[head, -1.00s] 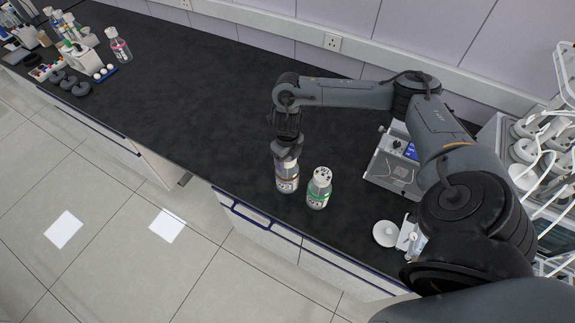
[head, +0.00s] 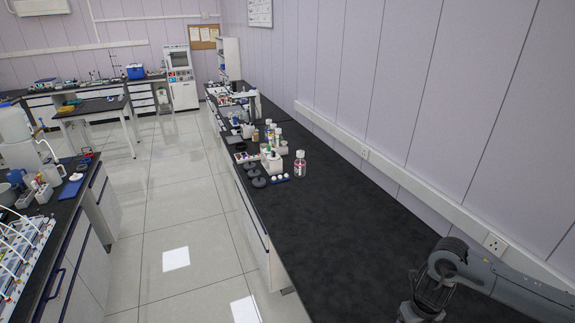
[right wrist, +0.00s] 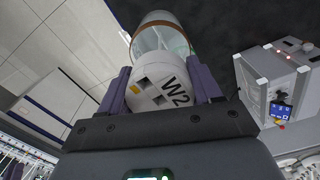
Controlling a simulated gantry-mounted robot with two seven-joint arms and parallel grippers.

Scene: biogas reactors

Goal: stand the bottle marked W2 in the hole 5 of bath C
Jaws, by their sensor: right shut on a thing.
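Whether the bottle touches the bench cannot be told. In the head view only part of my right arm (head: 455,268) shows at the lower right; the bottle there is out of frame. My left gripper is not in view. No bath marked C can be made out.
A grey box with a blue display (right wrist: 280,88) stands right of the bottle in the wrist view. In the head view, a bottle with a pink label (head: 300,165) stands near racks and dark rings (head: 258,182). The black bench (head: 340,230) nearer me is clear. A side bench (head: 85,190) stands left.

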